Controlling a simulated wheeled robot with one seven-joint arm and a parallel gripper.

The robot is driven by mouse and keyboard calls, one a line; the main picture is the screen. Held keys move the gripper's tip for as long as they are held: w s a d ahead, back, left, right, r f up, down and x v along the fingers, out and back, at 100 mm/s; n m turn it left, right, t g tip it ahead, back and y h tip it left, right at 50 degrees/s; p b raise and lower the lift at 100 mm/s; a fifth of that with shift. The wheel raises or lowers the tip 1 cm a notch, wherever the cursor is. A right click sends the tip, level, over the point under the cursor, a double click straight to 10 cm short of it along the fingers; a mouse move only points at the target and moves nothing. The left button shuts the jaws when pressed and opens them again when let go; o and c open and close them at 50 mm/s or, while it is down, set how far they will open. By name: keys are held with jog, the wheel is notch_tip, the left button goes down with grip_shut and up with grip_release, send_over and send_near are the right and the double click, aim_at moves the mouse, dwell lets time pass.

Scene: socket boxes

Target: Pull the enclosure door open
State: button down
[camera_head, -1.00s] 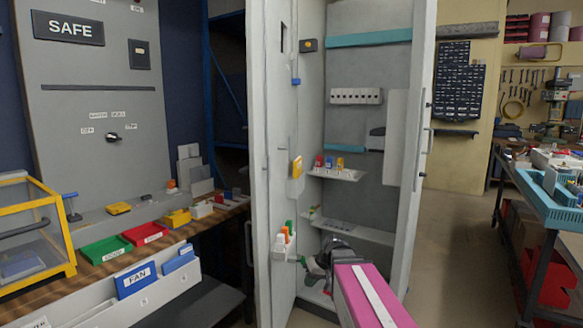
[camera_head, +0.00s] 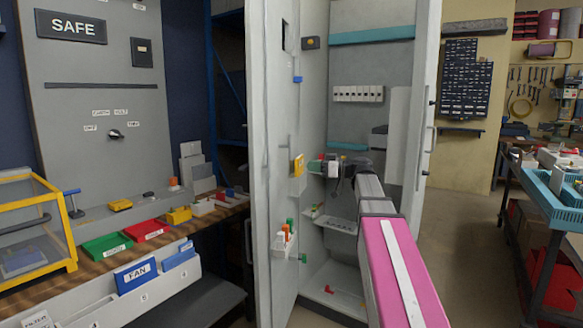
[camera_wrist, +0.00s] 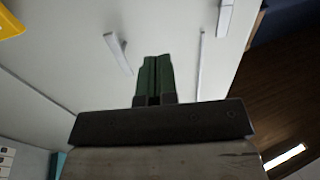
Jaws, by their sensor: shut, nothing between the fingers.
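The grey-white enclosure (camera_head: 341,65) stands as a tall cabinet in the middle of the head view. Its left door panel (camera_head: 264,110) and right door panel (camera_head: 422,95) both stand swung out, with the shelved inside visible between them. A handle shows on the right panel's edge (camera_head: 430,140). My gripper is at mid height in front of the shelves, its fingers partly hidden. In the wrist view my gripper (camera_wrist: 156,60) has its green fingers shut and empty. They point at a pale panel (camera_wrist: 175,30) with a bar handle (camera_wrist: 118,54) beside them, apart from the fingertips.
Shelf trays (camera_head: 335,224) and a yellow holder (camera_head: 298,165) are close to my arm. A workbench with green (camera_head: 108,247) and red (camera_head: 146,231) trays stands left. A bench with a blue crate (camera_head: 558,205) stands right. The floor (camera_head: 465,240) between is clear.

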aim_at(272, 164)
jog(key=x, duration=1.3)
jog(key=shift+w+a, duration=0.1)
jog(key=shift+a, duration=0.15)
jog(key=shift+a, duration=0.1)
